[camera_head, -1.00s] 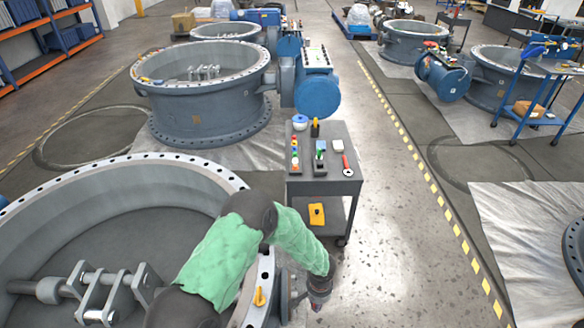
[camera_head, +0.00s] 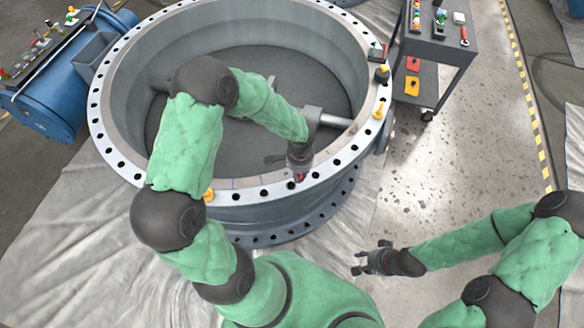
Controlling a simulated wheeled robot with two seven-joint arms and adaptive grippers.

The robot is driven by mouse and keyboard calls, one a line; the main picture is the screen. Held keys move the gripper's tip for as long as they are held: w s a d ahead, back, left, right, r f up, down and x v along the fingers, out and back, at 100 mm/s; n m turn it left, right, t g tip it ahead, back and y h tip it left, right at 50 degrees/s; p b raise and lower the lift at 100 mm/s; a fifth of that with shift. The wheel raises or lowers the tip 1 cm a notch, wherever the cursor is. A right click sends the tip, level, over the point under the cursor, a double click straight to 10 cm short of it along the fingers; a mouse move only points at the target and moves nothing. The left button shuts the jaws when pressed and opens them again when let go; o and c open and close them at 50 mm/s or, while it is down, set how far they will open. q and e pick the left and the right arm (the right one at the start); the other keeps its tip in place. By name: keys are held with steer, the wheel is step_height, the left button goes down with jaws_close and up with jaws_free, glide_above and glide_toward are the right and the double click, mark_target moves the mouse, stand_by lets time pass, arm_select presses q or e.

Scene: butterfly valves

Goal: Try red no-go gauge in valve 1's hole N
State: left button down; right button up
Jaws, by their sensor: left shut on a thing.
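The valve (camera_head: 130,165) is a large grey ring with a pale flange full of dark bolt holes. No hole label is readable, so I cannot tell which is hole N. My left gripper (camera_head: 300,172) reaches over the valve and points down at the near part of the flange. It is shut on the red gauge (camera_head: 299,178), of which only a small red part shows. The gauge's tip is at or just above the flange near a hole; I cannot tell if it is inside. My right gripper (camera_head: 360,262) is open and empty, outside the ring over the floor.
Yellow pieces sit on the flange at the near side (camera_head: 209,195) and the right side (camera_head: 379,110). A black-and-yellow knob (camera_head: 382,73) stands on the flange. A grey cart (camera_head: 455,50) with small tools stands at the upper right. A blue actuator (camera_head: 45,105) is at left.

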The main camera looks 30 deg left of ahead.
arm_select(q)
steer(key=m, duration=0.1)
steer(key=a+m+b, duration=0.1)
steer(key=m+b, duration=0.1)
steer(key=shift+s+a+r, duration=0.35)
steer(key=shift+a, duration=0.05)
steer(key=shift+m, duration=0.7)
steer(key=f+b, duration=0.2)
steer(key=b, duration=0.1)
steer(key=f+b, duration=0.2)
steer(key=shift+s+a+f, duration=0.1)
steer(key=shift+s+a, duration=0.15)
steer(key=shift+s, duration=0.05)
steer(key=shift+f+b, duration=0.85)
steer(key=shift+f, duration=0.55)
stand_by(1.2)
steer(key=shift+r, duration=0.15)
stand_by(0.5)
step_height(320, 180, up, 6)
steer(key=p, duration=0.6)
steer(key=shift+r, duration=0.25)
stand_by(0.3)
stand_by(0.5)
